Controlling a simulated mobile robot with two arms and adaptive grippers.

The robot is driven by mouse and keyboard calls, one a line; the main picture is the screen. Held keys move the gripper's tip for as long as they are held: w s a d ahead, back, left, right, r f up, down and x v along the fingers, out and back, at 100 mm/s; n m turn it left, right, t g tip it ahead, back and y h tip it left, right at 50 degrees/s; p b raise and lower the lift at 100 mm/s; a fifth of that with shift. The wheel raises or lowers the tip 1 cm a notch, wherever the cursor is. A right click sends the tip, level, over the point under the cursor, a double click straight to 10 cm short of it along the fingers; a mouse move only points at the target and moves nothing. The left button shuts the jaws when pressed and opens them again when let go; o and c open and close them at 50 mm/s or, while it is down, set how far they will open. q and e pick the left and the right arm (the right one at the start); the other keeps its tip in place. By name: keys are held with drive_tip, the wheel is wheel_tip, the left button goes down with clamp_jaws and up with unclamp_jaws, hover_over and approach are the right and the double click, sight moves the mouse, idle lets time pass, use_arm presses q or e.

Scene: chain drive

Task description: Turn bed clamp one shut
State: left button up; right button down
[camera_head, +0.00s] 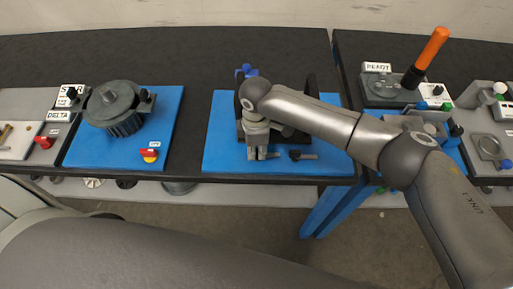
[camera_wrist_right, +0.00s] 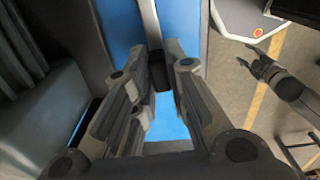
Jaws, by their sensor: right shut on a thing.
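My right gripper (camera_head: 262,154) points down over the blue board (camera_head: 220,140) in the middle of the head view. In the right wrist view its fingers (camera_wrist_right: 162,62) are closed on a dark, narrow piece (camera_wrist_right: 158,75), which looks like a clamp handle. The head view hides most of this piece behind the fingers. I cannot tell from the markings whether it is bed clamp one. A separate dark lever (camera_head: 303,155) lies just right of the fingertips. My left gripper (camera_wrist_right: 262,66) seems to show small at the right of the wrist view, with its jaws unclear.
A blue knob (camera_head: 246,71) and a dark upright (camera_head: 311,84) stand behind my right gripper. A motor (camera_head: 115,108) sits on the left blue board. An orange-handled lever (camera_head: 428,55) stands by the READY sign (camera_head: 377,67). Black table is clear between the boards.

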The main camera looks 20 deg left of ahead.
drive_tip(key=n+b, duration=0.1)
drive_tip(key=n, duration=0.3)
drive_tip(key=n+b, duration=0.1)
drive_tip(key=n, duration=0.3)
drive_tip(key=shift+s+d+n, duration=0.1)
drive_tip(key=shift+n, duration=0.2)
drive_tip(key=n, duration=0.4)
drive_tip(key=shift+d+n+b, duration=0.1)
drive_tip(key=shift+n+b, duration=0.2)
drive_tip(key=shift+b, duration=0.1)
drive_tip(key=shift+n+b, duration=0.35)
drive_tip(key=shift+n, duration=1.45)
drive_tip(key=shift+r, duration=0.1)
drive_tip(key=c, duration=1.4)
unclamp_jaws()
drive_tip(key=shift+d, duration=0.1)
drive_tip(key=shift+c, duration=0.2)
